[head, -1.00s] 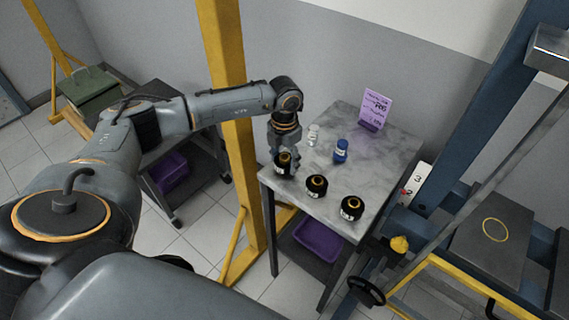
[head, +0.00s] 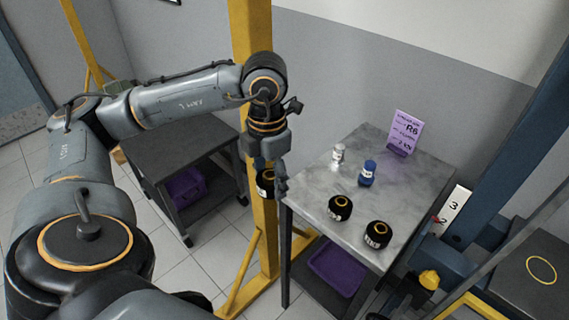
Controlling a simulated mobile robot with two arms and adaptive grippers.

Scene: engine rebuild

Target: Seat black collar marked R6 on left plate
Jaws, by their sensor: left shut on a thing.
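My left gripper (head: 270,178) is shut on a black collar (head: 265,186) with a white label and yellow-orange trim. It holds the collar in the air just left of the marble-topped table (head: 317,190), in front of the yellow post. The label is too small to read. Two similar black collars (head: 340,207) and (head: 377,234) stand on the table's front part. A dark plate (head: 534,283) with a yellow ring lies at the right edge; I cannot tell whether it is the left plate. My right gripper is not in view.
A purple card (head: 405,132) reading R6 stands at the table's back. A blue bottle (head: 368,173) and a silver one (head: 338,153) stand on the table. A yellow post (head: 252,30) rises behind my gripper. A dark cart (head: 180,154) stands left.

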